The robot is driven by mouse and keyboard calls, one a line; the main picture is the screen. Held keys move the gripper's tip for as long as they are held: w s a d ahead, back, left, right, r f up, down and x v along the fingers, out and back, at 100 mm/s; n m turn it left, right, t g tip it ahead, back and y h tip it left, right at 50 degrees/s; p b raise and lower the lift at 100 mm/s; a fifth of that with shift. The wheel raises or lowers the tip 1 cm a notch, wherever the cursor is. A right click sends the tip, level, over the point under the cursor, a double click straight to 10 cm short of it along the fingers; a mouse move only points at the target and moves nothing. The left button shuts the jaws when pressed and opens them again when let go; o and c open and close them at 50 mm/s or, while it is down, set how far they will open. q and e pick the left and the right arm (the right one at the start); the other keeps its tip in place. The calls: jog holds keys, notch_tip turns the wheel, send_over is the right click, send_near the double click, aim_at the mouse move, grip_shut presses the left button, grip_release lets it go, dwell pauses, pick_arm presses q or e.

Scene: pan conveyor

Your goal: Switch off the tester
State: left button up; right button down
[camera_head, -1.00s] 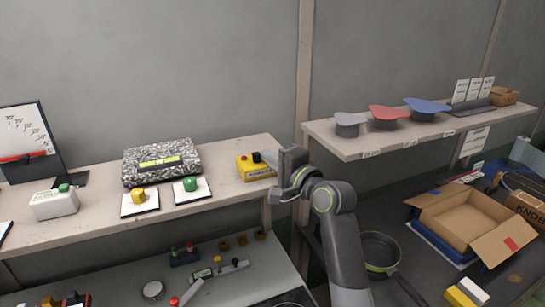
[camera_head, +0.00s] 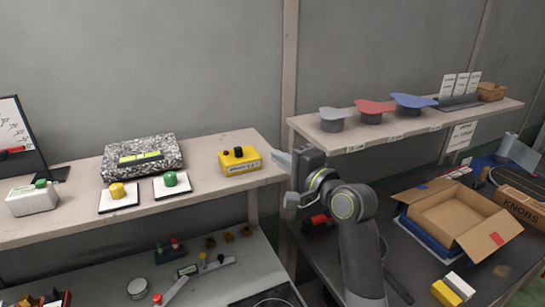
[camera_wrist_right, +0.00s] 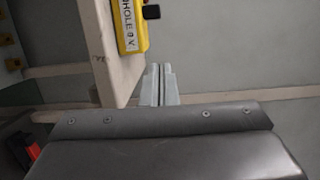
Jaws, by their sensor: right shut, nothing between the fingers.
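The tester is a yellow box (camera_head: 239,164) with a printed white label, at the right end of the left shelf. A black knob (camera_head: 239,151) and a small red button (camera_head: 226,153) stand on its top. In the right wrist view the yellow box (camera_wrist_right: 129,22) is at the top, its black knob (camera_wrist_right: 151,12) at its right side. My right gripper (camera_head: 277,160) is shut and empty, just right of the shelf's end and apart from the box. Its fingers (camera_wrist_right: 160,72) lie together in the wrist view. My left gripper is out of view.
The left shelf (camera_head: 215,190) also holds a speckled case (camera_head: 142,158), yellow and green buttons on white plates, and a white box (camera_head: 32,200). The right shelf (camera_head: 345,147) holds grey, red and blue pans. An open carton (camera_head: 452,216) stands below it.

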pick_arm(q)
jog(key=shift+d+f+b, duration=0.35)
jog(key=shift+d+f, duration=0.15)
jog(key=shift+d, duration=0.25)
pick_arm(e)
jog(key=shift+w+d+v, duration=0.15)
jog(key=shift+v, duration=1)
jog(key=shift+w+d+v, duration=0.1)
jog(key=shift+d+v, duration=0.1)
jog(key=shift+v, duration=0.9)
